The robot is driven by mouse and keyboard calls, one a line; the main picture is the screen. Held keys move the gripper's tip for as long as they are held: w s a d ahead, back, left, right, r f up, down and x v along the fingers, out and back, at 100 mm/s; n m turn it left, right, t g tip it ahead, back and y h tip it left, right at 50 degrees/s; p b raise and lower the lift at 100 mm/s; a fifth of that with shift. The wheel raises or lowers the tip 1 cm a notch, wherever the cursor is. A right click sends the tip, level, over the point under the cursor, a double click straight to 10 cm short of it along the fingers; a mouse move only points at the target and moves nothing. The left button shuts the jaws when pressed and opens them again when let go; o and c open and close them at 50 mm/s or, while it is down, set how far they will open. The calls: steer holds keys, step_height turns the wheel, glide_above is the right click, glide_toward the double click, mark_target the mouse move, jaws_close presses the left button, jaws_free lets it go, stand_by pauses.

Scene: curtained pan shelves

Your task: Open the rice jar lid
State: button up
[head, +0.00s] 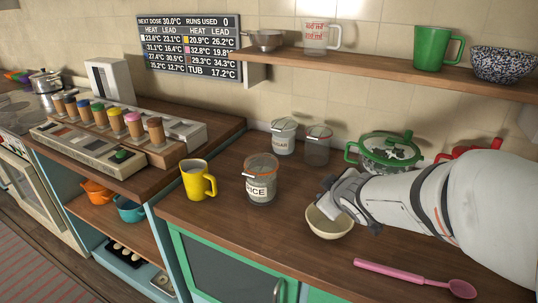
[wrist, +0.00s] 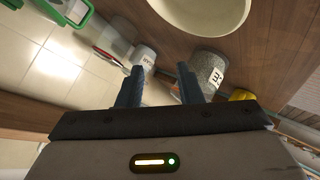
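The rice jar (head: 261,189) is a clear jar with a "RICE" label, standing upright on the wooden counter. Its lid (head: 262,164) has an orange rim and a pale clip at the left, and it looks closed on top. The jar also shows in the wrist view (wrist: 209,71), tilted by the camera angle, beyond the right finger. My gripper (head: 327,190) is over the cream bowl, right of the jar and apart from it. In the wrist view its two fingers (wrist: 160,90) are spread with nothing between them.
A cream bowl (head: 330,222) sits under my gripper. A yellow mug (head: 197,181) stands left of the jar. The sugar jar (head: 284,138) and another jar (head: 317,147) stand behind. A green pot (head: 388,151) and pink spoon (head: 414,278) are to the right.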

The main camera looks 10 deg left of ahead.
steer(key=w+a+n+t+y, duration=0.1)
steer(key=w+a+n+y, duration=0.35)
steer(key=a, duration=0.35)
steer(key=n+g+y, duration=0.2)
steer(key=n+y, duration=0.3)
steer(key=n, duration=0.2)
glide_toward(249, 176)
steer(key=x, duration=0.4)
steer(key=shift+m, duration=0.25)
steer(key=x, duration=0.7)
jaws_close()
